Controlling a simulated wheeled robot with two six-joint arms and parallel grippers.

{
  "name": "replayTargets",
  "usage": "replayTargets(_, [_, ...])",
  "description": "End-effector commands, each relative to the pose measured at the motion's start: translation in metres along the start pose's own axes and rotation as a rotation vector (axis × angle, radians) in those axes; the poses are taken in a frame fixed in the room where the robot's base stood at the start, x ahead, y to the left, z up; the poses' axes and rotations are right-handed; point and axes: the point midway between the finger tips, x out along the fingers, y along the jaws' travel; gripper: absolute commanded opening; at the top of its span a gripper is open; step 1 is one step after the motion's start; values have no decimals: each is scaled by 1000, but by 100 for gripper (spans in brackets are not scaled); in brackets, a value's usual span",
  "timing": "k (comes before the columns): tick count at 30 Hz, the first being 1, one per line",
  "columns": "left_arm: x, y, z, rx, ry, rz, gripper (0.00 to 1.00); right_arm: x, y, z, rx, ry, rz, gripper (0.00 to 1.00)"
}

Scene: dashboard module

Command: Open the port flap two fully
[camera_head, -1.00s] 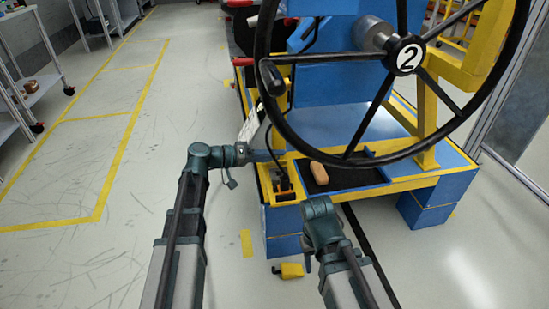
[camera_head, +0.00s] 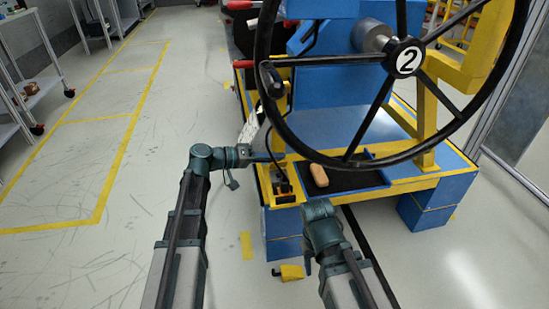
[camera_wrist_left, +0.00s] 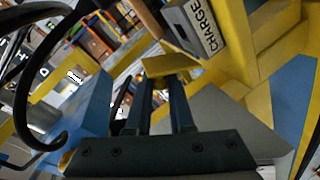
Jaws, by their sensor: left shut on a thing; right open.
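A grey block marked CHARGE (camera_wrist_left: 203,28) is just above and right of the plate. No number is readable on the plate, so I cannot tell its hinge or angle. My right gripper (camera_head: 308,265) is open and low in front of the module, its fingers small and partly hidden.
The black wheel (camera_head: 353,135) with a "2" hub overhangs the module. A tan block (camera_head: 319,174) lies in a dark tray (camera_head: 352,180). A yellow piece (camera_head: 291,273) is by my right gripper. The floor at left is open, with shelves (camera_head: 20,95) beyond.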

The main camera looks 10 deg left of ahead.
Motion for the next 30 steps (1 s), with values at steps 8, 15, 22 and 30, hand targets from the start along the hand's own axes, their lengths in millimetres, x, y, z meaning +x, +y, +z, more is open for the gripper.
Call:
replayTargets(8, [1,-6,-10,-188,-52,1,0,-5,0,0,-1,0,0,50])
replayTargets(15, [1,-6,-9,-205,-56,1,0,-4,0,0,-1,0,0,50])
replayTargets(22, [1,-6,-9,-205,-55,1,46,-4,0,0,-1,0,0,50])
replayTargets(30, [1,-5,-9,-204,-55,2,50,-4,0,0,-1,0,0,50])
